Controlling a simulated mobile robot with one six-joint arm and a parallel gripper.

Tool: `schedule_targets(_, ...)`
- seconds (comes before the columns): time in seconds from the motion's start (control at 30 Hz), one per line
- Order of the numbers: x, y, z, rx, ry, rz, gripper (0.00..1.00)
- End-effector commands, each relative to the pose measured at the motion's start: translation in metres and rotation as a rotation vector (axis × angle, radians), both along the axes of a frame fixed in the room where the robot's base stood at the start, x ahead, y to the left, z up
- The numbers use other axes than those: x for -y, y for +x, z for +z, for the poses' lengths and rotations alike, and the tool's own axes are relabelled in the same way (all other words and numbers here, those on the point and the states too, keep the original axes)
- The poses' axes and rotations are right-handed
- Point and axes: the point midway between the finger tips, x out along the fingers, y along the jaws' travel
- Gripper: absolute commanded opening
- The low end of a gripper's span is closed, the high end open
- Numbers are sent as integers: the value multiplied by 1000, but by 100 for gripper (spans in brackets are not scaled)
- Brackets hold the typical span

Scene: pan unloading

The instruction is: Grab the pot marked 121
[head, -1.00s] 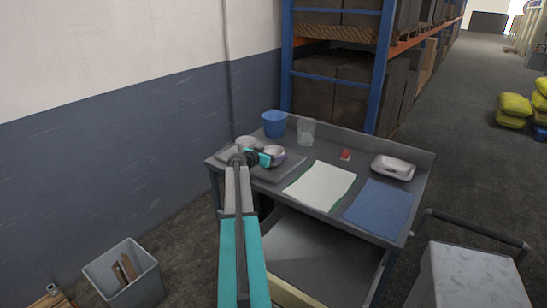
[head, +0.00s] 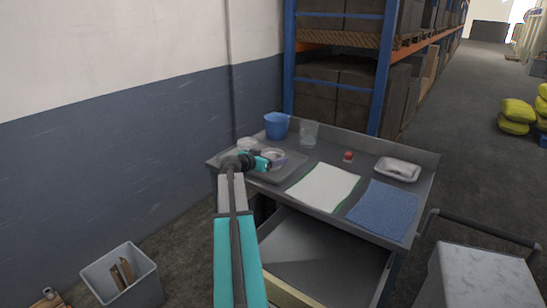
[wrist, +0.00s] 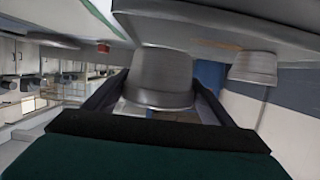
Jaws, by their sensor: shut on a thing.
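A small metal pot (head: 274,154) sits at the grey tray on the workbench. In the wrist view this pot (wrist: 162,76) is between the two dark fingers of my gripper (wrist: 160,105). My gripper, seen in the head view (head: 266,162), is shut on it from the side. A second similar metal pot (head: 247,144) stands behind and left of it on the tray, and it shows at the right of the wrist view (wrist: 254,66). I cannot read a 121 mark on either pot.
The grey tray (head: 283,175) lies at the left of the workbench. Behind it stand a blue bucket (head: 276,127) and a clear glass (head: 309,134). A white-green sheet (head: 322,188), a blue cloth (head: 385,208), a red button (head: 348,156) and a white dish (head: 398,169) lie to the right.

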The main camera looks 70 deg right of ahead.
Motion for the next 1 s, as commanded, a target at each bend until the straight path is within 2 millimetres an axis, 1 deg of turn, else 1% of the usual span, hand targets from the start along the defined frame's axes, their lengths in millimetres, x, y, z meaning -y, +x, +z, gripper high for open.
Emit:
schedule_targets(0.03, -10, -2, -1, 1, -1, 1, 53)
schedule_targets(0.2, -32, -7, 2, 2, -2, 0, 53)
schedule_targets(0.4, -55, -11, 4, 0, -1, 1, 53)
schedule_targets(0.5, -63, -12, 6, 0, -2, 1, 53)
schedule_targets(0.7, -72, -14, 7, 0, -1, 0, 53)
schedule_targets(1.0, -74, -14, 8, 0, -1, 0, 53)
